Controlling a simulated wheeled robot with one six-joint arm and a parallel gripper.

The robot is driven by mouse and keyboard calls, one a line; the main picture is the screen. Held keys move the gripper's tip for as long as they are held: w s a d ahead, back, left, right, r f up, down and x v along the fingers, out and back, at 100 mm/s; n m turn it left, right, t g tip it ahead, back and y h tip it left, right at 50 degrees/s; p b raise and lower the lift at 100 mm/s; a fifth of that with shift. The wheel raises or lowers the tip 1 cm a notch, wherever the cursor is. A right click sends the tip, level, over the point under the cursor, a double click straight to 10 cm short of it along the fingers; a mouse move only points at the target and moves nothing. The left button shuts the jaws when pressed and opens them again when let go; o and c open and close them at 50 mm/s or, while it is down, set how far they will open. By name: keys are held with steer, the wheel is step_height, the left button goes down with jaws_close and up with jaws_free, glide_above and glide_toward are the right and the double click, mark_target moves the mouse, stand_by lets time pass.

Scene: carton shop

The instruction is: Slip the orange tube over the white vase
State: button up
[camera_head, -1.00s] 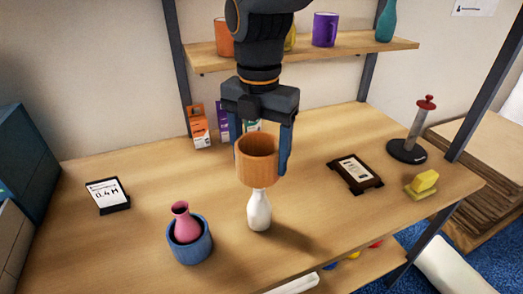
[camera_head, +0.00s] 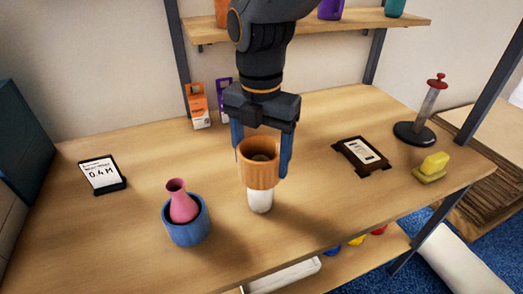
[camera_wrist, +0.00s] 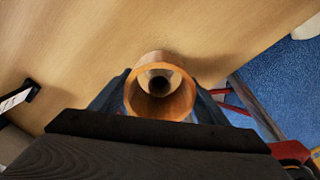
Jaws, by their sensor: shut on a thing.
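My gripper (camera_head: 263,158) has its blue fingers shut on the sides of the orange tube (camera_head: 259,176). The tube is upright and around the upper part of the white vase (camera_head: 260,201), whose lower body shows below it, standing on the table.
A blue cup-like holder (camera_head: 186,230) with a pink vase (camera_head: 182,204) in it stands to the left. A display sign (camera_head: 102,175), a dark framed card (camera_head: 362,156), a yellow block (camera_head: 433,165) and a red-topped post (camera_head: 425,112) stand around. Bare table lies between.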

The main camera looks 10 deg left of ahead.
mark_target(261, 192)
steer(key=shift+f+b, duration=2.45)
steer(key=shift+f, duration=2.75)
steer(key=o, duration=1.1)
steer(key=shift+f, duration=0.1)
steer(key=shift+r+p, duration=4.35)
steer(key=shift+r, duration=0.8)
